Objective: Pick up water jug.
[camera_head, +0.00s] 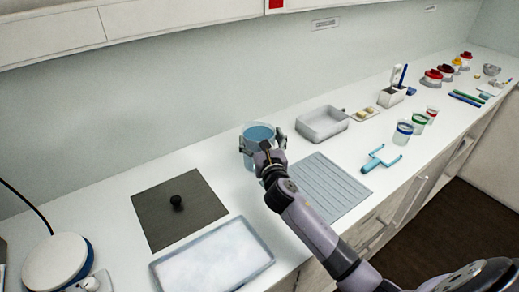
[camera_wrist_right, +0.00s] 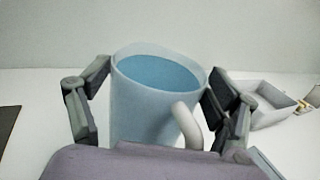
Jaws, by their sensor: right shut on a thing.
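The water jug (camera_head: 259,132) is a translucent pale-blue vessel with blue water inside. It is upright at the back of the white counter, near the wall. In the right wrist view the jug (camera_wrist_right: 145,100) fills the middle, with its pale handle (camera_wrist_right: 188,125) facing the camera. My right gripper (camera_head: 262,146) has one finger on each side of the jug and is shut on it. In the right wrist view my right gripper (camera_wrist_right: 160,108) hides the jug's base, so I cannot tell whether it touches the counter. My left gripper is not in view.
A dark mat (camera_head: 150,212) with a black knob and a white tray (camera_head: 213,258) lie left of the jug. A grey ribbed mat (camera_head: 330,190) and a grey basin (camera_head: 322,123) are to its right. Several cups, including a blue-banded one (camera_head: 403,132), stand further right.

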